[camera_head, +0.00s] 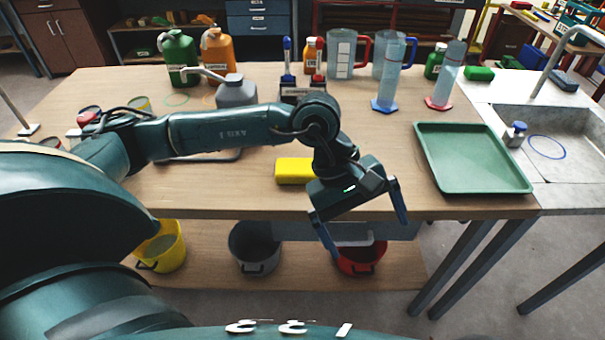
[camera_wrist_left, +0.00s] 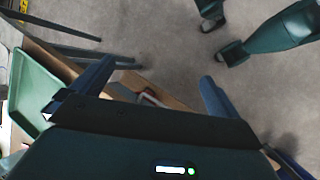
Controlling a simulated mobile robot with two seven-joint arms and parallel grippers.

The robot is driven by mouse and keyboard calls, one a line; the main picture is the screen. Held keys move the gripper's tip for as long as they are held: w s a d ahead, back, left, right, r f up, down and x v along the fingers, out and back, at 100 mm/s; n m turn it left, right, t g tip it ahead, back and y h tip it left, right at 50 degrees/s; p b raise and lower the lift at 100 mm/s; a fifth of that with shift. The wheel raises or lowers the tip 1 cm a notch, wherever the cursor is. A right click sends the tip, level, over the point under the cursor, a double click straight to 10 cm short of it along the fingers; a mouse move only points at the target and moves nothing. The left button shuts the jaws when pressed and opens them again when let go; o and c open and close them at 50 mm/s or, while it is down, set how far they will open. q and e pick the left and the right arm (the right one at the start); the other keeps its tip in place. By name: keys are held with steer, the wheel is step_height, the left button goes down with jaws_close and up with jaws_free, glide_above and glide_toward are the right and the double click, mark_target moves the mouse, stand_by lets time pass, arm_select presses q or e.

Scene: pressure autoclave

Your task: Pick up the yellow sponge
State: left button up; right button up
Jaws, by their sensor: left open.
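The yellow sponge (camera_head: 293,171) lies flat on the wooden table (camera_head: 240,201) near its front edge, left of my left gripper. Part of its right end is hidden behind my left wrist. My left gripper (camera_head: 369,238) is open and empty, with its fingers spread and pointing down past the table's front edge. In the left wrist view, my left gripper (camera_wrist_left: 150,82) shows its two fingers wide apart with nothing between them. The sponge does not show in that view. My right gripper is in neither view.
A green tray (camera_head: 472,187) lies right of the gripper, by the sink (camera_head: 560,150). Yellow (camera_head: 160,250), grey (camera_head: 254,250) and red buckets (camera_head: 362,262) stand on the shelf below.

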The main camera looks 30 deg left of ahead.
arm_select(q)
steer(key=w+a+m+t+y, duration=0.1)
steer(key=w+a+t+y, duration=0.2)
steer(key=a, duration=0.4)
steer(key=m+t+y, duration=0.1)
steer(key=m+y, duration=0.1)
steer(key=y, duration=0.4)
glide_toward(297, 166)
step_height(297, 166, down, 3)
steer(key=shift+w+a+r+t, duration=0.1)
steer(key=shift+a+t, duration=0.1)
steer(key=shift+t, duration=0.1)
steer(key=shift+p+x, duration=0.7)
steer(key=shift+x, duration=2.3)
steer(key=shift+w+a+r, duration=0.1)
steer(key=shift+w+a, duration=0.05)
steer(key=shift+w, duration=0.05)
steer(key=shift+c, duration=0.3)
steer(key=c, duration=0.6)
